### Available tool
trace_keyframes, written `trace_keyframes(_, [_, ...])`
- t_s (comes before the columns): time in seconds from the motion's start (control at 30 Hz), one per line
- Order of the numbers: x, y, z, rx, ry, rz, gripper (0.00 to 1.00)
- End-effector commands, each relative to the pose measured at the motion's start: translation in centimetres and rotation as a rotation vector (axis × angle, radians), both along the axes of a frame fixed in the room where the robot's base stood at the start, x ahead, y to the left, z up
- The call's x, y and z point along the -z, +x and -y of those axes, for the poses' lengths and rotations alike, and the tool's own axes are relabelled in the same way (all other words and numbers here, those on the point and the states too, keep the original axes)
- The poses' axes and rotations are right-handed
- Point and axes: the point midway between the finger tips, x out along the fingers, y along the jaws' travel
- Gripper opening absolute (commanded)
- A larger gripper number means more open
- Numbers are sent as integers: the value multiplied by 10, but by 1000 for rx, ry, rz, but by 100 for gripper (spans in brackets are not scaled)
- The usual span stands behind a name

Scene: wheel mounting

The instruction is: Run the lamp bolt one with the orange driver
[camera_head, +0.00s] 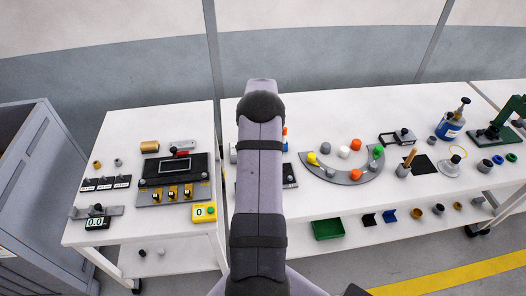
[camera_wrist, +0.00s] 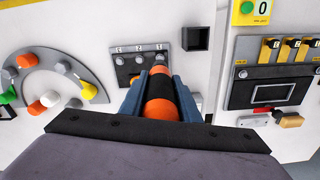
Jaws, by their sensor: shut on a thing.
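In the wrist view my gripper (camera_wrist: 160,88) is shut on the orange driver (camera_wrist: 162,108), an orange handle with a black band. The driver points away from the camera toward a dark grey panel (camera_wrist: 128,76) with several round metal heads in a row under small number labels. The driver's far end lies at or over the panel near the label 1 side; its tip is hidden, so contact cannot be told. In the head view my arm hides the gripper and most of this panel, with only its right edge (camera_head: 290,178) showing.
In the wrist view a black square holder (camera_wrist: 195,38) stands beyond the panel. A console with a screen (camera_wrist: 262,92) is at right. A curved grey tray (camera_wrist: 45,50) with coloured knobs is at left.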

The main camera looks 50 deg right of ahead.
Motion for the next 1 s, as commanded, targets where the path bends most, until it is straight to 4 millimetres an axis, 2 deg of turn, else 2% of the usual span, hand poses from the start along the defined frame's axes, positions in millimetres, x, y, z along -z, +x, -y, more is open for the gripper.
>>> trace_keyframes(0.33, [9, 0, 0, 0, -3, 2, 2])
trace_keyframes(1.0, [53, 0, 0, 0, -3, 2, 2])
